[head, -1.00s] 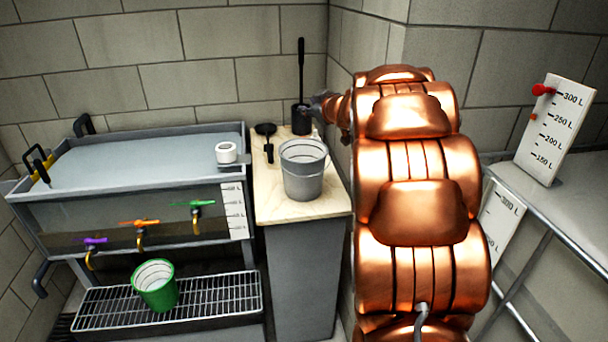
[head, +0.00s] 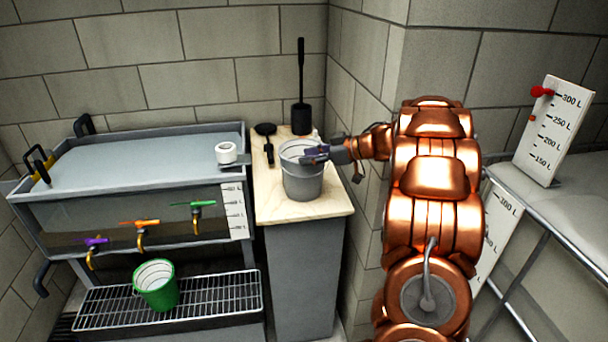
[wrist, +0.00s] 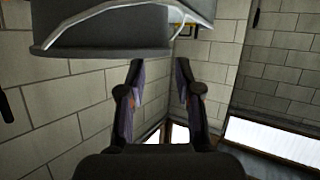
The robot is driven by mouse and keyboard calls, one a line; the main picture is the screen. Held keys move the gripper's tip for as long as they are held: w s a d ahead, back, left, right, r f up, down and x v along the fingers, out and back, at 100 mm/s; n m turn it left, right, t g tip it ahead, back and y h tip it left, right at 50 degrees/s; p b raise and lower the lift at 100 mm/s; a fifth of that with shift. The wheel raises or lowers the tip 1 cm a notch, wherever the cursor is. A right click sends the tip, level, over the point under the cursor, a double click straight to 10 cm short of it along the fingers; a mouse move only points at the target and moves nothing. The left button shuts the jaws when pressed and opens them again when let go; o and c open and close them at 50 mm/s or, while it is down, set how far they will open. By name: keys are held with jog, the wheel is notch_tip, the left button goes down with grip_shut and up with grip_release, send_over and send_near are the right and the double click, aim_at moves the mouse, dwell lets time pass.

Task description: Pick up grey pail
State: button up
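The grey pail (head: 302,182) stands upright on the wooden top of a grey cabinet in the head view. My gripper (head: 316,153) is at the pail's right rim, coming in from the right, and overlaps the rim in the picture. I cannot tell whether it touches. In the wrist view my gripper (wrist: 160,65) has its two fingers apart with nothing between them. A dark grey shape with a pale curved edge (wrist: 105,32) fills the top of that view; I cannot tell whether it is the pail.
A black brush in a holder (head: 301,118) and a black scoop (head: 266,140) are behind the pail on the wooden top (head: 300,212). A tank (head: 150,165) with a white roll (head: 226,153) is at left. A green pail (head: 156,286) sits on a grate below. Walls close the back and right.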

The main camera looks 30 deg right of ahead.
aim_at(294, 161)
jog(key=shift+f+p+x, duration=0.2)
jog(key=shift+p+x, duration=0.55)
jog(key=shift+x, duration=2.05)
jog(key=shift+s, duration=0.2)
jog(key=shift+c, duration=0.2)
grip_shut()
